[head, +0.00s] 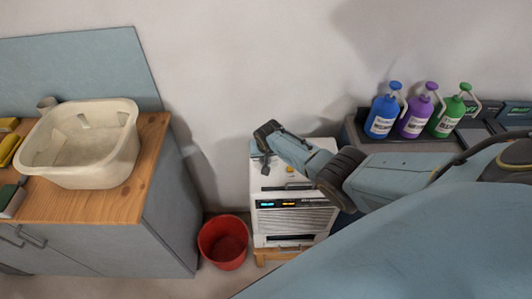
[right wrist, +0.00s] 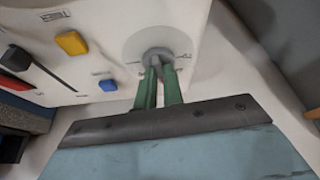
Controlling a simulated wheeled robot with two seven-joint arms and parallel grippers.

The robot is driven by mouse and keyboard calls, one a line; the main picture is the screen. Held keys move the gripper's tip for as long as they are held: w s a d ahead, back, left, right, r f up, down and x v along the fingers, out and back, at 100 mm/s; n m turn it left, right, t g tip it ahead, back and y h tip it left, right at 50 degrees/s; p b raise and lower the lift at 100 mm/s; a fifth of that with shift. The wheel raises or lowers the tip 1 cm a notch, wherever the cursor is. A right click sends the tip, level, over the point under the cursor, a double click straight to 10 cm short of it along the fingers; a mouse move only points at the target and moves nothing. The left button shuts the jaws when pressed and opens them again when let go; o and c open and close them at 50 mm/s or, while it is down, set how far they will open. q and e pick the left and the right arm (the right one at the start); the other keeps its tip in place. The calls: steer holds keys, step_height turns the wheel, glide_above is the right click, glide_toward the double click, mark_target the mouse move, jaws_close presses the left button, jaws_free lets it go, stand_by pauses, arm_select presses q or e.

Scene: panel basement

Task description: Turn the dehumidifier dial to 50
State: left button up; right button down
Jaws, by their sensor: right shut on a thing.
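The white dehumidifier (head: 293,222) stands on a low wooden stand against the wall, with a lit display and a vent grille on its front. My right gripper (head: 264,166) reaches down over its top at the left rear. In the right wrist view its green fingers (right wrist: 159,78) are shut on the grey dial knob (right wrist: 157,54). The knob sits on a round pale dial plate (right wrist: 133,45) on the white top panel. Marks on the plate are too small to read, so the setting cannot be told. My left gripper is not in view.
A yellow button (right wrist: 72,43) and a blue button (right wrist: 107,85) sit near the dial. A red bucket (head: 223,243) stands left of the dehumidifier. A wooden counter (head: 118,202) with a cream basin (head: 85,172) is further left. Blue, purple and green bottles (head: 412,122) stand at right.

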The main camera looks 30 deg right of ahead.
steer(key=shift+a+m, duration=0.1)
steer(key=shift+m, duration=0.5)
steer(key=shift+h, duration=0.3)
steer(key=c, duration=1.5)
jaws_free()
steer(key=shift+r, duration=0.1)
